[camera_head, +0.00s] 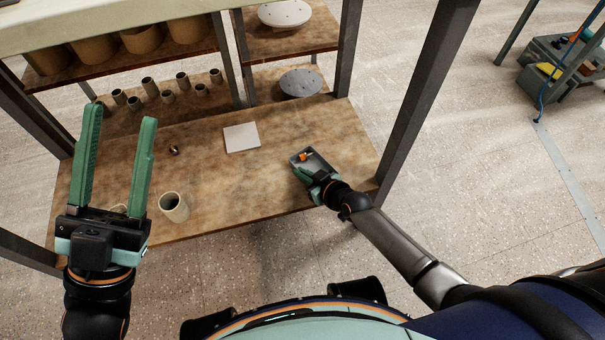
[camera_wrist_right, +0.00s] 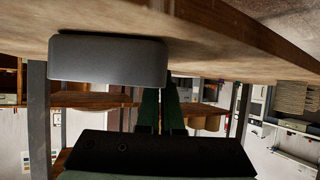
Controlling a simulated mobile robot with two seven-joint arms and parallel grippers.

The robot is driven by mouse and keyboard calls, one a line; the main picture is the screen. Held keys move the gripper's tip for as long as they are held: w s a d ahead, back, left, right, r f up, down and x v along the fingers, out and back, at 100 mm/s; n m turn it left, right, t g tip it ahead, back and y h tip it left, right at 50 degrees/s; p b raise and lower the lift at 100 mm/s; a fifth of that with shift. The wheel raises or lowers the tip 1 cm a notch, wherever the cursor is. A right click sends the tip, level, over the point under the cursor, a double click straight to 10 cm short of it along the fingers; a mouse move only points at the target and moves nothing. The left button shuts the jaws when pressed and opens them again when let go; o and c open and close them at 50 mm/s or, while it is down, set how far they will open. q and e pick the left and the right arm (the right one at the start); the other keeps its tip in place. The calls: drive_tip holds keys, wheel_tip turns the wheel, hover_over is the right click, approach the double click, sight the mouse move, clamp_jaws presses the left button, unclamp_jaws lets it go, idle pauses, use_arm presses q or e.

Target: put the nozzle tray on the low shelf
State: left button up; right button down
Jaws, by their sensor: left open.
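The nozzle tray (camera_head: 326,160) is a small grey open tray with an orange piece in it. It is at the right front of the wooden low shelf (camera_head: 255,185), and in the right wrist view its grey end (camera_wrist_right: 107,60) appears against the wooden surface. I cannot tell if it rests fully. My left gripper (camera_head: 118,130) is open and empty, above the shelf's left part.
A beige cup (camera_head: 174,207) stands near the shelf's front left. A white square tile (camera_head: 241,137) and a small dark object (camera_head: 174,150) lie behind. Several small cups (camera_head: 151,87) stand at the back, beside a grey disc (camera_head: 301,83). A dark post (camera_head: 425,100) rises right of the tray.

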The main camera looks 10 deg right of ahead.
drive_tip(key=shift+f, duration=0.1)
drive_tip(key=c, duration=1.1)
unclamp_jaws()
drive_tip(key=shift+s+d+r+p, duration=0.15)
drive_tip(key=shift+s+r+p, duration=0.15)
drive_tip(key=p+v, duration=0.6)
drive_tip(key=v, duration=0.5)
drive_tip(key=a+r+n+t+y, duration=0.25)
drive_tip(key=r+t, duration=0.45)
drive_tip(key=r, duration=2)
use_arm(q)
wheel_tip(320, 180, up, 7)
drive_tip(key=shift+s+a+t, duration=0.2)
drive_tip(key=shift+a+t, duration=0.2)
drive_tip(key=shift+a, duration=0.05)
use_arm(e)
drive_tip(key=s+r+n+t+y, duration=0.1)
drive_tip(key=s+r+y, duration=0.1)
drive_tip(key=r, duration=0.4)
drive_tip(key=s+r+n+t+y, duration=0.1)
drive_tip(key=s+r+n+y, duration=0.1)
drive_tip(key=s+r, duration=0.3)
drive_tip(key=s+a+r+n+t+y, duration=0.1)
drive_tip(key=s+r+y, duration=0.2)
drive_tip(key=r, duration=0.5)
drive_tip(key=shift+s+r+t+y, duration=0.4)
drive_tip(key=shift+y, duration=0.05)
